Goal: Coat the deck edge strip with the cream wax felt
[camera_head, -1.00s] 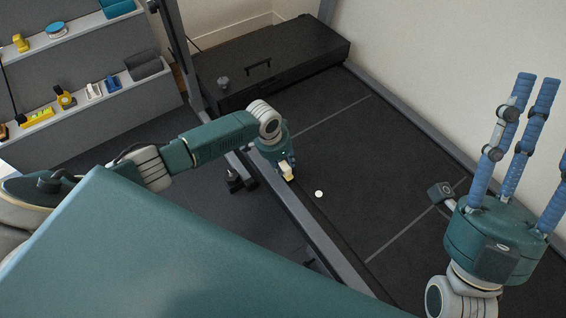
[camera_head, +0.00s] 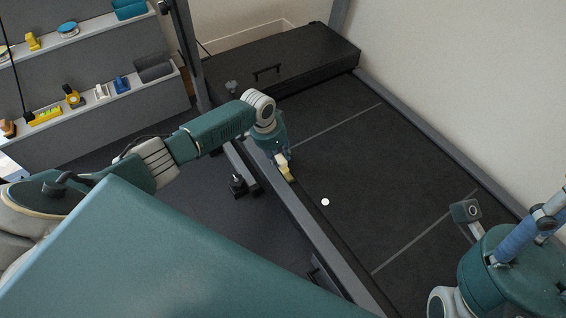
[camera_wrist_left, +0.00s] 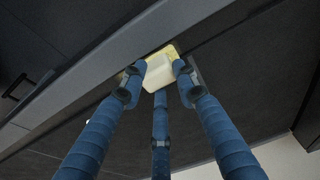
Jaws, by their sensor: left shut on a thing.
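The cream wax felt (camera_head: 286,173) is a small cream block with a yellowish pad side. My left gripper (camera_head: 282,158) is shut on it, low at the deck's left edge. In the left wrist view the blue fingers close around the felt (camera_wrist_left: 158,72) beside the grey rail. The deck edge strip appears to be the dark band (camera_head: 322,222) along the rail; I cannot tell whether the felt touches it or whether any of it is coated. My right gripper (camera_head: 530,236) is at the lower right, away from the deck edge, with its fingers partly out of frame.
A small white disc (camera_head: 325,202) lies on the black deck (camera_head: 375,180). A long grey rail (camera_head: 290,218) borders it. A black case with a handle (camera_head: 300,62) stands at the back. Shelves with small items (camera_head: 45,72) are at the left; a pale wall is at the right.

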